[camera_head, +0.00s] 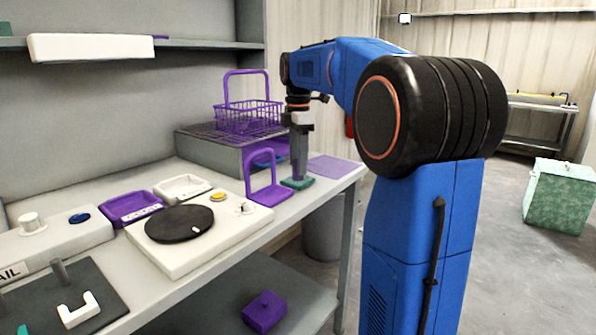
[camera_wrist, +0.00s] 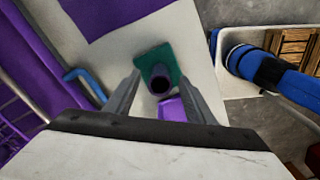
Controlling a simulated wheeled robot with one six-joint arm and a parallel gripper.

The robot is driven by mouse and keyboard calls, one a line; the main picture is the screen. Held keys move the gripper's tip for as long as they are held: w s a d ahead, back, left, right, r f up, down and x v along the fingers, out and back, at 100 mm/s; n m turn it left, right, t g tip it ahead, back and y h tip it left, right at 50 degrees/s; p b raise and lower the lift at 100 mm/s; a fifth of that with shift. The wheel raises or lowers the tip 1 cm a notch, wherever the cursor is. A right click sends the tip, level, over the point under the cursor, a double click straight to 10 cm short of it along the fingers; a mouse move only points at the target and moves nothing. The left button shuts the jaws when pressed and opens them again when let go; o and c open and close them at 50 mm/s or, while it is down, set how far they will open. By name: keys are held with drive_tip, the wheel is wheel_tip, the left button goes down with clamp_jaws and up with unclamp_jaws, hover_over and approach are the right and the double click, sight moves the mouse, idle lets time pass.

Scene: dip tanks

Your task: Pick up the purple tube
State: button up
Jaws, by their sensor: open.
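The purple tube (camera_head: 298,171) stands upright on a teal base (camera_head: 298,184) near the right end of the bench. In the wrist view I look down on the dark open top of the tube (camera_wrist: 160,84) and its green base (camera_wrist: 157,58). My gripper (camera_head: 299,146) points down right above the tube. In the wrist view my gripper (camera_wrist: 159,80) is open, with one finger on each side of the tube and gaps between. How far the fingers reach down beside the tube is hard to tell.
A purple frame (camera_head: 261,190) stands just left of the tube. A purple wire basket (camera_head: 248,117) sits on a grey box behind. A flat purple mat (camera_head: 334,167) lies to the right. A white unit with a black disc (camera_head: 180,223) stands on the bench in front.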

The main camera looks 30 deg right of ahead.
drive_tip(key=c, duration=1.2)
